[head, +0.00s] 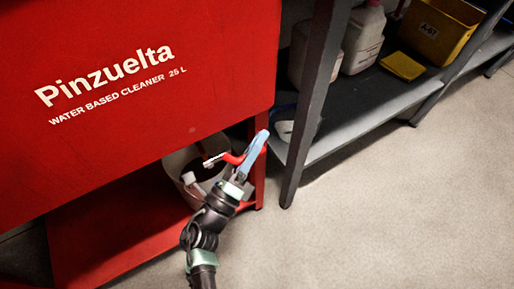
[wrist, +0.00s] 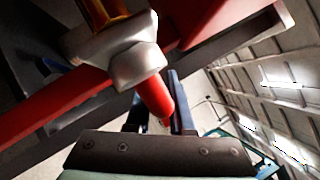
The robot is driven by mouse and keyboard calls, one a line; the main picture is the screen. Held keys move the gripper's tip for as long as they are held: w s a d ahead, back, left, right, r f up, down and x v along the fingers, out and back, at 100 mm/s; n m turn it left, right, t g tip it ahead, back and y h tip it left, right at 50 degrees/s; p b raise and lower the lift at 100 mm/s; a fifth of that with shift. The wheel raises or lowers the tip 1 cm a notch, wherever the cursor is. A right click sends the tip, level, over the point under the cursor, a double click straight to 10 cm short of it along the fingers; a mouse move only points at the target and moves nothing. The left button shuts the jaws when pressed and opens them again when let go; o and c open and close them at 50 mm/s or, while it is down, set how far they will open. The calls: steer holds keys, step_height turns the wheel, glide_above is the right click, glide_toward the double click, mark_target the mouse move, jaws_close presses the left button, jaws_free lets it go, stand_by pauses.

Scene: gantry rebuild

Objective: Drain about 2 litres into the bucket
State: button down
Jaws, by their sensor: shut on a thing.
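The red tank (head: 150,85), lettered "Pinzuelta, water based cleaner 25 L", fills the left of the head view. A pale bucket (head: 173,163) stands under its right end, with a dark inside; its fill level cannot be told. A metal tap (head: 211,161) shows over the bucket, and its body is large in the wrist view (wrist: 135,65). Its red lever (head: 233,159) points toward my gripper and shows in the wrist view (wrist: 155,98). My gripper (head: 256,150), with blue fingers, is shut on the lever's end. No stream of liquid can be made out.
A dark grey shelf (head: 350,125) stands right of the tank, its upright (head: 308,110) close to my gripper. It holds pale jugs (head: 362,38), a yellow crate (head: 432,32) and a yellow item (head: 403,66). The floor (head: 400,215) at right is clear.

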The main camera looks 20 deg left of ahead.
stand_by(0.3)
steer(key=c, duration=0.8)
jaws_free()
steer(key=p+v, duration=0.3)
steer(key=v, duration=1)
